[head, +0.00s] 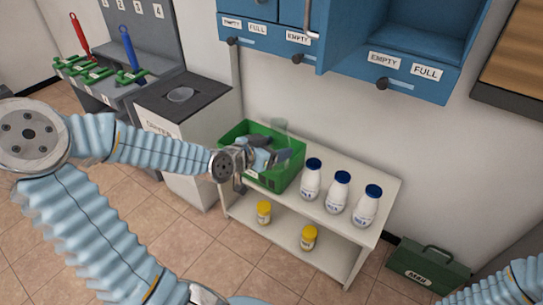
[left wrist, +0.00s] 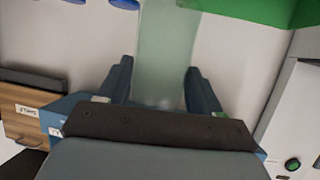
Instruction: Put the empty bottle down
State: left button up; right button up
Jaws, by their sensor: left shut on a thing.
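The empty bottle (head: 279,128) is clear, faintly green and see-through. My left gripper (head: 270,156) is shut on it, and the bottle's upper part rises above the fingers. In the left wrist view the bottle (left wrist: 165,45) stands between the two dark fingers. In the head view, gripper and bottle overlap the green crate (head: 290,180) on the white shelf unit. I cannot tell how high the bottle's base is, as the gripper hides its lower part. My right gripper is out of view.
Several white milk bottles with blue caps (head: 338,190) stand right of the crate. Yellow-lidded jars (head: 309,237) are on the lower shelf. Blue cabinets (head: 340,55) marked EMPTY and FULL hang above. A grey-topped bin (head: 190,130) stands left, a green mail box (head: 428,265) on the floor right.

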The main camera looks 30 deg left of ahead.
pick_arm(q)
jog(key=w+a+f+b, duration=0.6)
jog(key=w+f, duration=0.4)
jog(key=f, duration=0.2)
jog(key=shift+w+a+f, duration=0.35)
jog(key=shift+a, duration=0.35)
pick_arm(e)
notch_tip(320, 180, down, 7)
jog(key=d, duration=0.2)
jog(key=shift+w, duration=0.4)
